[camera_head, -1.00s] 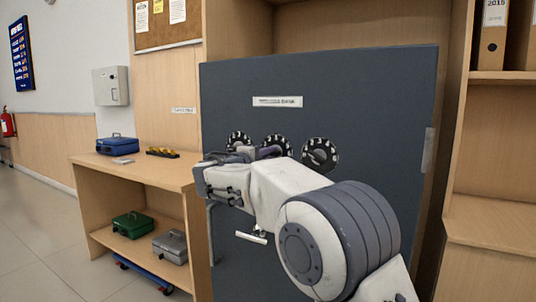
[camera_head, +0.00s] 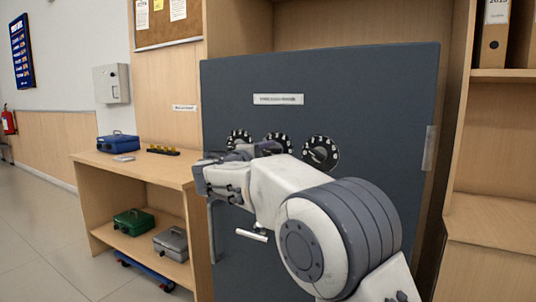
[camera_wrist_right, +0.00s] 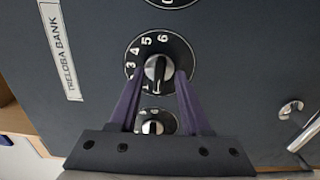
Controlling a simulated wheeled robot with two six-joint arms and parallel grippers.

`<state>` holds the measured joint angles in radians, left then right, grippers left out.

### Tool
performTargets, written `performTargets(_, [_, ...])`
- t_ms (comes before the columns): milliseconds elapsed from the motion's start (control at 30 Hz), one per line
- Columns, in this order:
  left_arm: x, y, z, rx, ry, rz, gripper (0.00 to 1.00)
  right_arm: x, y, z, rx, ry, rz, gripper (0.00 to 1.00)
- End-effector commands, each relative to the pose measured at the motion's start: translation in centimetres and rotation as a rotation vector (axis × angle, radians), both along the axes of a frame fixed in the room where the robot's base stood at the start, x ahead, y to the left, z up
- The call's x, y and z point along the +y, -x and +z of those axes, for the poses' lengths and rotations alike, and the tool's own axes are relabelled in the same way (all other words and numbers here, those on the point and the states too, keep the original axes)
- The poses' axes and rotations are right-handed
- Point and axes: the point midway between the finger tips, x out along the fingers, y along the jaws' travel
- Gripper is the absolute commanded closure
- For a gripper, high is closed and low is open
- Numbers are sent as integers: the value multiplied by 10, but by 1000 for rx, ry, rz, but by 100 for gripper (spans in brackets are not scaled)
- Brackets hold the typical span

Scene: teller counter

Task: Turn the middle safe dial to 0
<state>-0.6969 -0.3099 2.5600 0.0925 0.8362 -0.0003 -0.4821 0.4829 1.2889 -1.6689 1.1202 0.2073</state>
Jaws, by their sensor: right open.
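The middle safe dial (camera_head: 281,140) is a black disc with white numbers on the dark safe door, partly hidden by my right gripper in the head view. In the right wrist view the dial (camera_wrist_right: 158,62) lies ahead, its knob (camera_wrist_right: 157,68) in front of the gap between the fingers. A 4, a 5 and a 6 are legible; the pointer's setting is unclear. My right gripper (camera_head: 264,149) is open, and its purple fingers (camera_wrist_right: 157,82) reach the dial's lower part, one on each side. Contact with the knob cannot be told. My left gripper is not in view.
The left dial (camera_head: 238,138) and right dial (camera_head: 320,153) flank the middle one. A silver handle (camera_head: 252,236) sits below. A wooden shelf unit (camera_head: 140,171) with a blue cash box (camera_head: 118,142) stands left of the safe.

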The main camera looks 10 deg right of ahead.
Motion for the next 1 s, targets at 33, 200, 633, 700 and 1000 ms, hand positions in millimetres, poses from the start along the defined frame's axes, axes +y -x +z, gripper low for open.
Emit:
performTargets(33, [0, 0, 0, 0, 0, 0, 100, 4, 4, 1, 0, 0, 3, 52])
performTargets(200, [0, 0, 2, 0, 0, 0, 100, 23, 28, 1, 0, 0, 5, 52])
performTargets(633, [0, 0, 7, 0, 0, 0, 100, 60, 79, 0, 1, 0, 3, 52])
performTargets(700, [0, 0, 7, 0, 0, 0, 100, 61, 81, 0, 1, 1, 2, 52])
performTargets(1000, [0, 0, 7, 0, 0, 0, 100, 60, 82, -2, 5, -3, 2, 52])
